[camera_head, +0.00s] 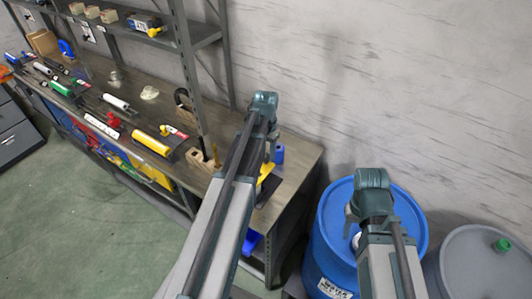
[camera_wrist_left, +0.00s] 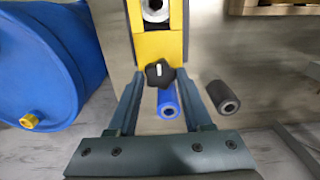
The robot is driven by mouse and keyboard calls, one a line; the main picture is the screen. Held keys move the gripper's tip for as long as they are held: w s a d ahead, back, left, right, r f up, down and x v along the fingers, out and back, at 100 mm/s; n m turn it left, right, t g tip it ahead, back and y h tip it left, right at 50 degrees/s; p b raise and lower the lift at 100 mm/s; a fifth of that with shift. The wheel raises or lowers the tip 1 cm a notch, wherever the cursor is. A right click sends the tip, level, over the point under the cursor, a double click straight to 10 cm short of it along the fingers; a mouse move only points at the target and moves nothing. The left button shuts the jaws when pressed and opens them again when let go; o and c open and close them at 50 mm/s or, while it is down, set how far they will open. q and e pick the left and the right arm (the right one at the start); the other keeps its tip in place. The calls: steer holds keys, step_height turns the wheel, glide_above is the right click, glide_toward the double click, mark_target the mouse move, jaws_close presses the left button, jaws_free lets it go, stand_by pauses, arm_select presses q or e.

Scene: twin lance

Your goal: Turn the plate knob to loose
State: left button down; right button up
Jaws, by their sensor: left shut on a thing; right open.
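The plate knob (camera_wrist_left: 160,76) is a black lobed knob with a short white mark, which points roughly up in the left wrist view. It sits at the near end of a yellow and dark plate fixture (camera_wrist_left: 149,47). My left gripper (camera_wrist_left: 161,80) is shut on the knob, with one finger at each side. In the head view the yellow fixture (camera_head: 266,172) shows at the right end of the bench, partly hidden by my left arm. My right gripper (camera_head: 354,219) is over the blue barrel, open, its fingers mostly hidden by its wrist.
A blue cylinder (camera_wrist_left: 168,104) and a black cylinder (camera_wrist_left: 222,97) stand near the fixture. The bench (camera_head: 300,163) carries several tools to the left, with a shelf rack behind. A blue barrel (camera_head: 412,213) and a grey barrel (camera_head: 480,262) stand at the right.

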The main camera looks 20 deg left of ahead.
mark_target(267, 157)
arm_select(q)
steer(key=shift+c, duration=1.6)
jaws_free()
steer(key=shift+r, duration=0.15)
step_height(267, 157, up, 14)
steer(key=p, duration=1.4)
steer(key=shift+f, duration=0.2)
steer(key=s+d+f+m+b, duration=0.1)
steer(key=s+d+f+b, duration=0.7)
steer(key=d, duration=0.3)
steer(key=s+d+f+m+y+b, duration=0.1)
steer(key=s+d+f+b, duration=0.8)
steer(key=d, duration=0.3)
steer(key=shift+s+d, duration=0.2)
steer(key=shift+d, duration=0.05)
